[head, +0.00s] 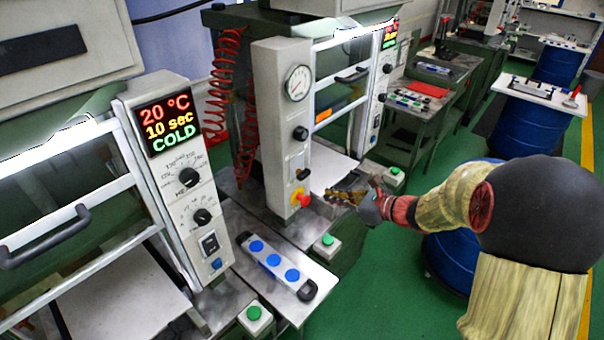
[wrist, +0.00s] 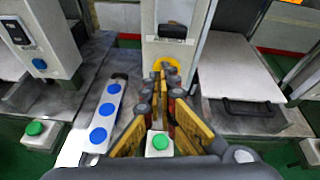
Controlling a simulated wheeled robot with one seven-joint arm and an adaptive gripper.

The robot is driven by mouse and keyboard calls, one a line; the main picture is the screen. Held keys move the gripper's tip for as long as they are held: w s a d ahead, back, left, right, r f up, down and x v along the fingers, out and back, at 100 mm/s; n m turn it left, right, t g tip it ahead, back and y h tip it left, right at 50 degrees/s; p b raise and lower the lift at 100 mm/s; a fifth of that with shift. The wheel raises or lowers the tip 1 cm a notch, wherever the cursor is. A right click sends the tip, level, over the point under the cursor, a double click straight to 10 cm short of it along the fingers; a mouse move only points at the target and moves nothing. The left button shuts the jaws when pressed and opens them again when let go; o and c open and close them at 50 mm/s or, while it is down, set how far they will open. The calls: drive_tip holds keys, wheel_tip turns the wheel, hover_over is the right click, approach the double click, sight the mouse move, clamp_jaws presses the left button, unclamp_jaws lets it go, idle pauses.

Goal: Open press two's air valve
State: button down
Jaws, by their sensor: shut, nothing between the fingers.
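The air valve (head: 297,195) is a small yellow part with a red knob, low on the pale gauge column (head: 268,120) of the second press. In the wrist view its yellow part (wrist: 174,66) shows just beyond my fingertips, which hide most of it. My gripper (head: 330,196) is shut and empty, level with the valve and pointing at the column. It also shows in the wrist view (wrist: 160,74). I cannot tell whether the fingertips touch the valve or how its knob is turned.
A pressure gauge (head: 298,83) and dark knob sit above the valve; red coiled hoses (head: 222,90) hang left. A strip with blue discs (head: 270,261) and green buttons (head: 327,240) lie below. The nearer press's display (head: 170,122) reads 20 °C, 10 sec, COLD. Blue drums (head: 524,128) stand right.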

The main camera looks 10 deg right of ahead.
sight(302, 173)
drive_tip(key=shift+w+d+r+m+t, duration=0.2)
drive_tip(key=shift+w+r+m+t, duration=0.15)
drive_tip(key=shift+r+m, duration=0.35)
drive_tip(key=shift+f, duration=0.15)
drive_tip(key=b+x, duration=0.2)
drive_tip(key=x, duration=0.8)
drive_tip(key=shift+w+r+p, duration=0.1)
drive_tip(key=shift+r+p, duration=1.15)
drive_tip(key=shift+r, duration=1.15)
